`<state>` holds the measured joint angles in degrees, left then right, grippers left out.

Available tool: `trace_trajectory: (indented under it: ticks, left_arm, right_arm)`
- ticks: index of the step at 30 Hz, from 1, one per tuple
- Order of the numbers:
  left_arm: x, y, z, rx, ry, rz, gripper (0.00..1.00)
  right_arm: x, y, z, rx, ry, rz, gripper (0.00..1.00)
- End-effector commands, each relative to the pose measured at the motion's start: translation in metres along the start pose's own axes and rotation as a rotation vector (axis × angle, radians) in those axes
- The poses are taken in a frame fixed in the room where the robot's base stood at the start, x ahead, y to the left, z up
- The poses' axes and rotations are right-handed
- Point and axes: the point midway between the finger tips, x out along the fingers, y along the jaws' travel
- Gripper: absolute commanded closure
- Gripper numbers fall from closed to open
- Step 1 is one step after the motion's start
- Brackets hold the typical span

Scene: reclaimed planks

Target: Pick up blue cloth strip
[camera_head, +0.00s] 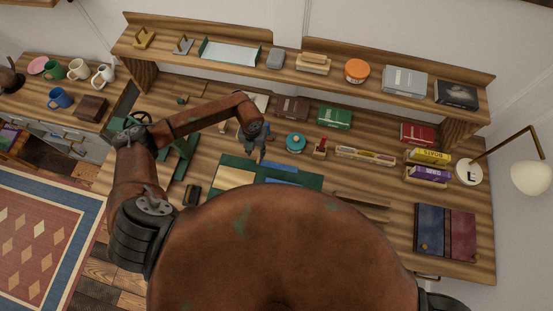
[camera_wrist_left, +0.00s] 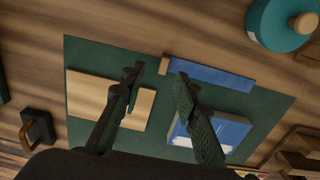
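The blue cloth strip (camera_head: 280,166) lies on a dark green mat (camera_head: 315,183) on the workbench. In the left wrist view the strip (camera_wrist_left: 215,76) runs along the mat's far edge, with a small tan block (camera_wrist_left: 164,66) at its left end. My left gripper (camera_head: 259,156) hangs over the mat, close to the strip's left end. In the left wrist view the gripper (camera_wrist_left: 158,76) is open, its fingers apart with nothing gripped between them. The right fingertip shows just beside the strip; I cannot tell if they touch. My right gripper is out of view.
A tan board (camera_wrist_left: 100,95) and a blue-and-white item (camera_wrist_left: 225,130) lie on the mat. A teal round tin (camera_head: 295,143) stands beyond it, with a green box (camera_head: 335,118) behind. A shelf (camera_head: 215,35) runs along the back. My body hides the bench's front middle.

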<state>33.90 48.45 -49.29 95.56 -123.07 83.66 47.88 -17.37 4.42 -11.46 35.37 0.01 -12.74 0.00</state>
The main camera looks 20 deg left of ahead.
Motion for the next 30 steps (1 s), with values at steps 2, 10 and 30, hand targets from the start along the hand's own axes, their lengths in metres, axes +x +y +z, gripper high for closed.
trace_trajectory:
  ticks: [2, 10, 30]
  left_arm:
    - [0.009, -0.002, -0.001, 0.001, 0.002, -0.001, 0.71]
    - [0.042, -0.009, -0.002, 0.002, 0.003, -0.002, 0.71]
    - [0.064, -0.007, -0.001, 0.003, -0.002, -0.001, 0.87]
  right_arm:
    - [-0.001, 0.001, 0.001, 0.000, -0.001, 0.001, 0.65]
    - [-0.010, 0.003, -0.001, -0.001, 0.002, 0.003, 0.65]
    - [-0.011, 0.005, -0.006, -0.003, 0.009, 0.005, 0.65]
